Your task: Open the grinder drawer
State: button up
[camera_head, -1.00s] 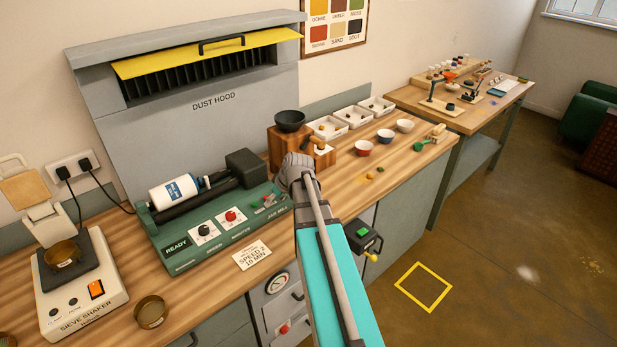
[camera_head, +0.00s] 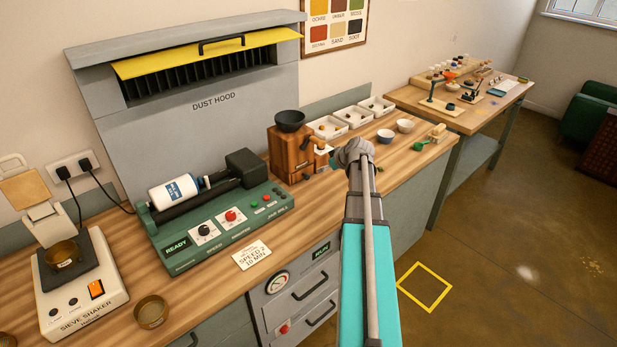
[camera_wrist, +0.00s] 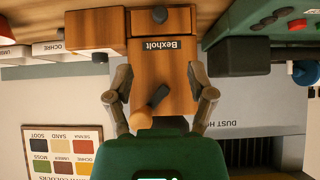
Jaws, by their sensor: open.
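The grinder (camera_head: 284,153) is a wooden box with a black bowl on top, standing at the back of the bench. The upside-down wrist view shows its Bexholt-labelled front (camera_wrist: 163,62). A drawer front (camera_wrist: 142,20) with a dark round knob (camera_wrist: 160,15) is at its base, at the picture's top. It looks shut, but the edges are hard to make out. A crank with a wooden grip (camera_wrist: 139,119) shows nearer the camera. My gripper (camera_wrist: 160,76) is open and empty, its fingers spread across the grinder's front, apart from the knob. In the head view my wrist hides the fingers.
A wooden block (camera_wrist: 95,31) stands beside the grinder. The green jar mill (camera_head: 215,235) is on the grinder's left. White trays (camera_head: 354,117) and bowls (camera_head: 404,126) are to the right. The bench front between mill and wrist is mostly clear.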

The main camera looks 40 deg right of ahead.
aim_at(308, 176)
jog(key=shift+w+f, duration=0.1)
jog(key=b+x, duration=0.9)
jog(key=x, duration=0.4)
jog(key=shift+w+a+f+b, duration=0.1)
jog(key=shift+w+f+b, duration=0.1)
jog(key=shift+b, duration=0.2)
dwell(0.4)
grip_shut()
